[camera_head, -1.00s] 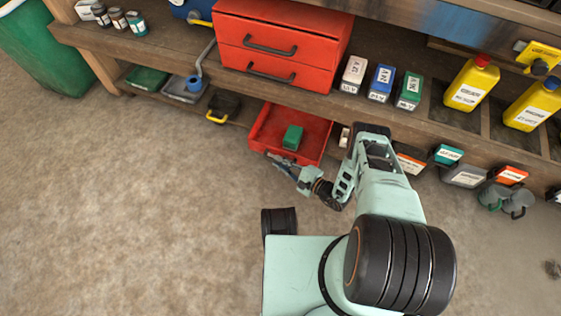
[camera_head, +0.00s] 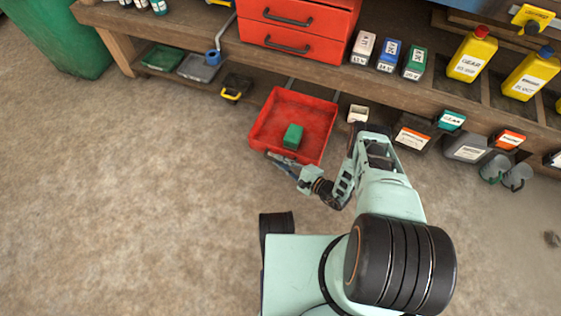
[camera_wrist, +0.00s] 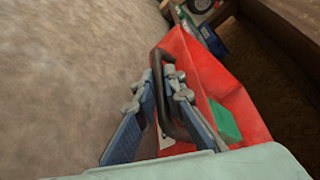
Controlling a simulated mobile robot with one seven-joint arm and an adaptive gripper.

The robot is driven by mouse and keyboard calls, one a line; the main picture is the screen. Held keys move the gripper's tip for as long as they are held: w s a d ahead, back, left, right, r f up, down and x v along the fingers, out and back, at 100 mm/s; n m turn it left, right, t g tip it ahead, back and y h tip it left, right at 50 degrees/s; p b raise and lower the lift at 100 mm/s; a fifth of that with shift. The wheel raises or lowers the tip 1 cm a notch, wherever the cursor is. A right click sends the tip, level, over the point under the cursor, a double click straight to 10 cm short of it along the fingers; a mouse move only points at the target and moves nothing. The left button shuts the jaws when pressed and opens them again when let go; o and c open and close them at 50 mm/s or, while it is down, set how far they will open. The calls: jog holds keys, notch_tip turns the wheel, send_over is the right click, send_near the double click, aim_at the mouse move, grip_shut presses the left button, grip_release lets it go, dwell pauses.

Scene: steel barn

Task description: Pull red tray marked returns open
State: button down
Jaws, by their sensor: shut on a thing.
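The red tray (camera_head: 308,114) is drawn out from under the workbench, with pale rails showing behind it. A green block (camera_head: 293,135) lies inside near its front. My gripper (camera_head: 275,157) is at the tray's front edge. In the wrist view, the blue-grey fingers of my gripper (camera_wrist: 164,82) are on both sides of the tray's dark arched handle (camera_wrist: 157,62), shut on it. The red tray (camera_wrist: 205,68) and green block (camera_wrist: 224,121) also show there, to the right. A pale label on the front is partly hidden and unreadable.
A red two-drawer cabinet (camera_head: 292,45) stands on the workbench (camera_head: 210,72) above. The floor (camera_head: 130,190) at left is clear.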

jog(key=shift+s, duration=0.1)
jog(key=c, duration=2.3)
grip_release()
jog(key=shift+r, duration=0.1)
notch_tip(320, 180, up, 10)
jog(key=shift+f, duration=0.15)
jog(key=shift+a, duration=0.1)
